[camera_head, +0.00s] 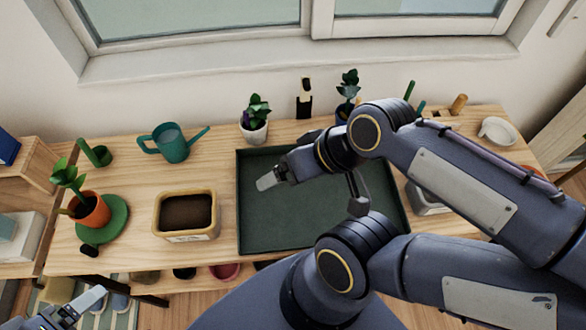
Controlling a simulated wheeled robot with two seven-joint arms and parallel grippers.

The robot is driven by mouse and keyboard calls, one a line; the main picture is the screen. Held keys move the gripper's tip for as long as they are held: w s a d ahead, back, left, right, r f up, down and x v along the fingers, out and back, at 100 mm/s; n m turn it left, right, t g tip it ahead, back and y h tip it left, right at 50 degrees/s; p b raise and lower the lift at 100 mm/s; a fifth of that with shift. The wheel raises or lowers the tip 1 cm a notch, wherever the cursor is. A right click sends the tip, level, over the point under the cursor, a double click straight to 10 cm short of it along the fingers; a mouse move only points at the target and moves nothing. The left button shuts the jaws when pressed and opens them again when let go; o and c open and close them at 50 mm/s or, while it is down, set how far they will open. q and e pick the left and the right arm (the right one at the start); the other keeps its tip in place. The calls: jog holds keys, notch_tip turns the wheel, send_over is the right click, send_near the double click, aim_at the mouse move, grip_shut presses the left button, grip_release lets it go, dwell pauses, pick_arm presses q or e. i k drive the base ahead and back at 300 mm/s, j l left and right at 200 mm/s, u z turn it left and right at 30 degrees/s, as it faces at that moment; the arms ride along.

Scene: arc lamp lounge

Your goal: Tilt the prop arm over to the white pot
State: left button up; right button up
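The white pot (253,133) holds a leafy plant and stands at the back of the wooden table. What looks like the prop arm (305,98), a dark upright piece with a pale top, stands just right of it, roughly upright and apart from it. A dark blue pot (343,112) with a plant stands on its other side, partly hidden by my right arm. My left gripper (78,306) is at the lower left corner, partly cut off.
The dark green tray (258,228) looks empty. A soil planter (186,229), a green watering can (171,146) and a terracotta pot (94,211) on a green disc stand to the left. A white dish (498,130) is at the right. A window sill runs behind.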

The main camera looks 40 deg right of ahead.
aim_at(305, 81)
jog(key=z, duration=1.45)
jog(key=l+u, duration=0.15)
jog(key=u, duration=1.35)
jog(key=l+u, duration=0.25)
jog(key=l, duration=0.3)
jog(key=k, duration=0.05)
